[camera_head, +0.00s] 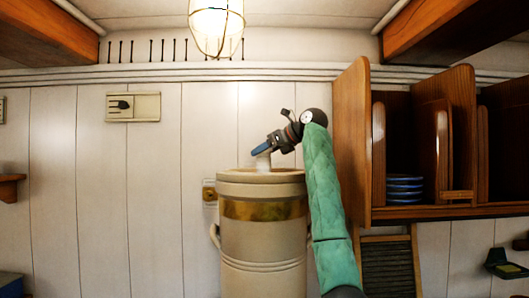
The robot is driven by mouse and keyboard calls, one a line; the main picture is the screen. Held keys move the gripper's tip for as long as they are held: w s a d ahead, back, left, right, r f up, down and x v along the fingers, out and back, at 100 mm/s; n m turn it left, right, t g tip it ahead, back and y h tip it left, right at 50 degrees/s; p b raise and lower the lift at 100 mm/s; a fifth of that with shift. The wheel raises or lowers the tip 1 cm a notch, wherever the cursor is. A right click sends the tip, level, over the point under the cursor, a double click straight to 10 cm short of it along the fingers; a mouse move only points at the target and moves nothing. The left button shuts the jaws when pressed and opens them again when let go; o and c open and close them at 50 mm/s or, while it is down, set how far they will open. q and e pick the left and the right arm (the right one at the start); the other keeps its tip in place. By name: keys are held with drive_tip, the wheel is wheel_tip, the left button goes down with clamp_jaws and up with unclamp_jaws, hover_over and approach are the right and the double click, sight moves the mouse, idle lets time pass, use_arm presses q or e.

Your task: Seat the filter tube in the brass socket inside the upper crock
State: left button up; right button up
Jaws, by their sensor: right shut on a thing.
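The upper crock (262,240) is a tall cream vessel with a gold band and a brown rim, standing upright in the lower middle. My right gripper (263,152) is above its open top, tilted down to the left, and is shut on the filter tube (263,164). The tube is a small, pale, whitish piece under the fingertips; its lower end is at or just behind the crock's rim, and I cannot tell how far inside it is. The brass socket is hidden inside the crock. My left gripper is not in view.
A wooden shelf unit (352,140) with a stack of blue-rimmed plates (405,187) is close to the right of my right arm. A caged lamp (217,28) hangs above. A slatted board (388,265) is below the shelf.

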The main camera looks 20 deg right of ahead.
sight(270, 159)
drive_tip(key=shift+s, duration=0.1)
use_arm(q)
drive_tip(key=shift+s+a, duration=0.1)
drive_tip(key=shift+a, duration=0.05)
use_arm(e)
drive_tip(key=shift+f, duration=0.1)
